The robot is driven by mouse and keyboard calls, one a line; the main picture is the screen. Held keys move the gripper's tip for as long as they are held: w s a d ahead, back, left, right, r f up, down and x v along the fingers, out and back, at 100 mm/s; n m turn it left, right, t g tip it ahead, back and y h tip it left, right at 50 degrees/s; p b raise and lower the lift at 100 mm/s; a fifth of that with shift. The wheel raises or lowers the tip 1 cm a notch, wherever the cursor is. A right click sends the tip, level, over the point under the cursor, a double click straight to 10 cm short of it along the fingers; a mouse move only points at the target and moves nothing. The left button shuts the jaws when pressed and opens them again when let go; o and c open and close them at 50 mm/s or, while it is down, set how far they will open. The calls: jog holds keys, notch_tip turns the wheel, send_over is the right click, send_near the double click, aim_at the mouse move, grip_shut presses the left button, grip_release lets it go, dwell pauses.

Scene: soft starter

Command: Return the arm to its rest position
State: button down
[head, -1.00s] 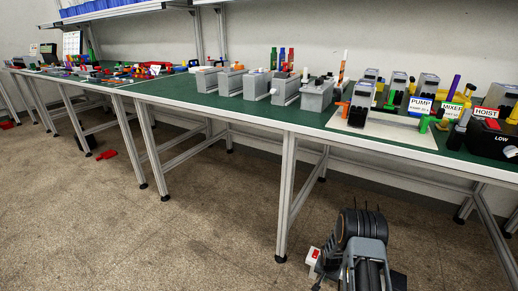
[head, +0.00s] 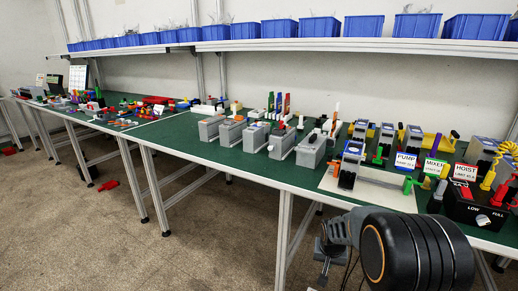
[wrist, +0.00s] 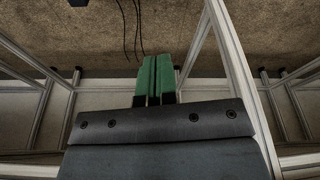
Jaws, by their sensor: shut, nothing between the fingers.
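My arm (head: 415,250) is folded in the lower right of the head view, in front of the green-topped workbench (head: 215,160). A large black rounded joint faces the camera. In the wrist view my gripper (wrist: 155,76) has two green fingers side by side, shut with nothing between them. Below the fingers the dark gripper body fills the bottom of the picture. Behind the fingers are the floor and pale frame bars, and no object touches them. I cannot make out the fingers clearly in the head view.
The bench's front edge and legs (head: 283,225) are close to my arm. Blue bins (head: 365,26) line the shelf. The floor (head: 60,230) at left is mostly open.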

jog(key=s+a+r+n+p, duration=0.1)
jog(key=s+r+p, duration=0.4)
jog(key=r, duration=0.6)
jog(key=s+a+r+n+p, duration=0.1)
jog(key=s+a+r+p, duration=0.1)
jog(key=s+r+p, duration=0.4)
jog(key=s+a+r+n+t+y+p, duration=0.1)
jog(key=s+r+p, duration=0.5)
jog(key=r, duration=1)
jog(key=shift+s+a+r, duration=0.4)
jog(key=shift+s+a, duration=0.45)
